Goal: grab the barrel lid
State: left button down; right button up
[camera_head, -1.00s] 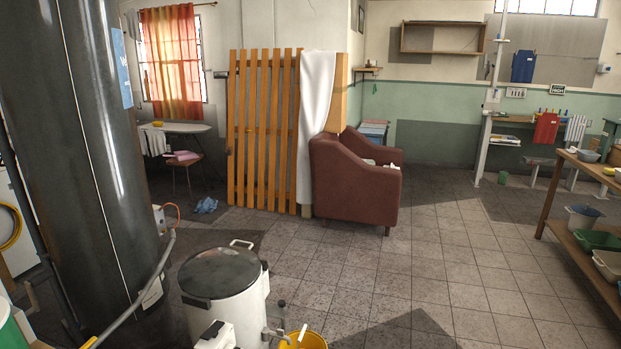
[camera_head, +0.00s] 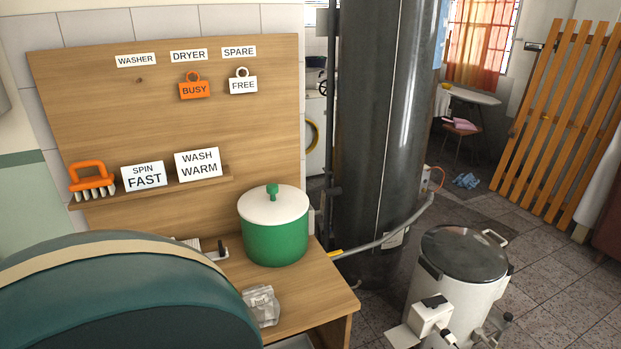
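A green round tub (camera_head: 275,240) stands on a wooden bench. A white lid (camera_head: 273,206) with a green knob (camera_head: 272,190) sits on top of it and covers it. A white drum (camera_head: 455,295) stands on the floor to the right, with a dark lid (camera_head: 464,253) and a pale handle at its rim. The frames do not show which of the two is meant by the barrel. Neither of my grippers is in view.
A large teal rounded body (camera_head: 120,300) with a beige band fills the lower left. The wooden bench (camera_head: 310,305) carries a small clear packet (camera_head: 262,305). A backboard (camera_head: 120,95) holds signs and an orange brush (camera_head: 92,180). A tall dark cylinder (camera_head: 375,130) stands behind.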

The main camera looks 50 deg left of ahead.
aim_at(272, 204)
jog(key=u, duration=1.9)
